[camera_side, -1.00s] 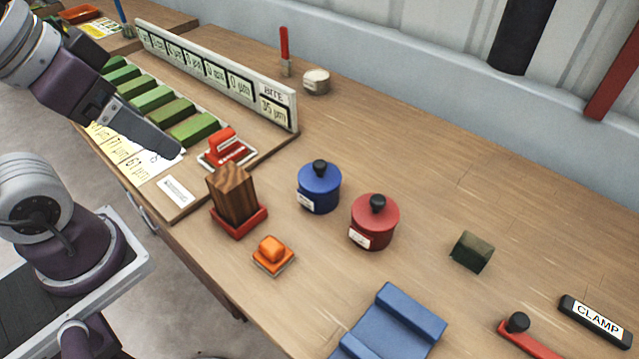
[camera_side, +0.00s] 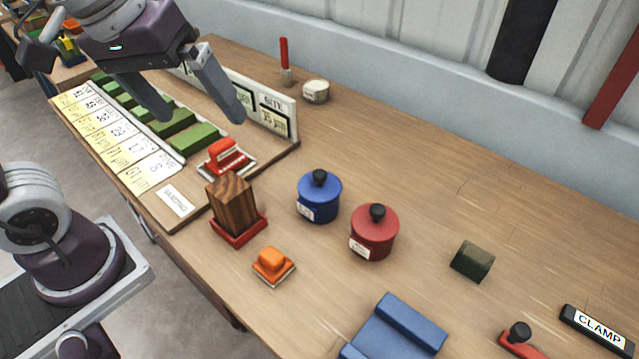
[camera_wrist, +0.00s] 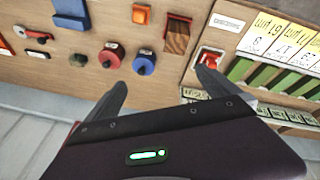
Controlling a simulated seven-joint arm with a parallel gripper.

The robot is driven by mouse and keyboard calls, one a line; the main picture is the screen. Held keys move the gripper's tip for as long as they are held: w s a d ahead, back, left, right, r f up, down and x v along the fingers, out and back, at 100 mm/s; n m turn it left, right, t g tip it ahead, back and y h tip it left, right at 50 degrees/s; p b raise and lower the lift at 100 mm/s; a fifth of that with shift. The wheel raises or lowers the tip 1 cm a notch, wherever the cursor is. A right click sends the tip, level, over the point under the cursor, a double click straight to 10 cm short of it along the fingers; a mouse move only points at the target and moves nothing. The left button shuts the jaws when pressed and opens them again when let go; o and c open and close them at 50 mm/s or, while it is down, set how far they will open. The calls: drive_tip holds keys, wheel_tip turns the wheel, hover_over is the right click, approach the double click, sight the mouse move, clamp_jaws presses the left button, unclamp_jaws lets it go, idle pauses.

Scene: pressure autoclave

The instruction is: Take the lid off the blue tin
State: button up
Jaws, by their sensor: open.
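The blue tin (camera_side: 319,203) stands upright on the bench with its lid on and a black knob (camera_side: 320,177) on top. It also shows in the wrist view (camera_wrist: 144,64). A red tin (camera_side: 374,240) with a similar black knob stands just right of it, also in the wrist view (camera_wrist: 111,56). My gripper (camera_side: 205,118) is open and empty, raised above the board with green blocks, left of and behind the blue tin in the side view. In the wrist view its two fingers (camera_wrist: 168,88) are spread wide, apart from both tins.
A wooden block (camera_side: 231,203) in a red tray and an orange block (camera_side: 271,263) stand near the front edge. A red-handled piece (camera_side: 226,157) sits on the board's end. A blue cradle (camera_side: 396,335) and dark green block (camera_side: 472,260) lie right. Bench behind the tins is clear.

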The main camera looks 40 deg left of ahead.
drive_tip(key=w+d+f+n+g, duration=0.1)
drive_tip(key=w+d+f+n, duration=0.1)
drive_tip(key=w+n, duration=0.3)
drive_tip(key=n+g, duration=0.3)
drive_tip(key=n, duration=0.5)
hover_over(320, 173)
drive_tip(key=shift+y, duration=0.3)
drive_tip(key=f, duration=1.2)
drive_tip(key=shift+w+f, duration=0.25)
drive_tip(key=shift+w, duration=0.15)
drive_tip(key=f, duration=0.7)
drive_tip(key=shift+s, duration=0.4)
drive_tip(key=c, duration=1.4)
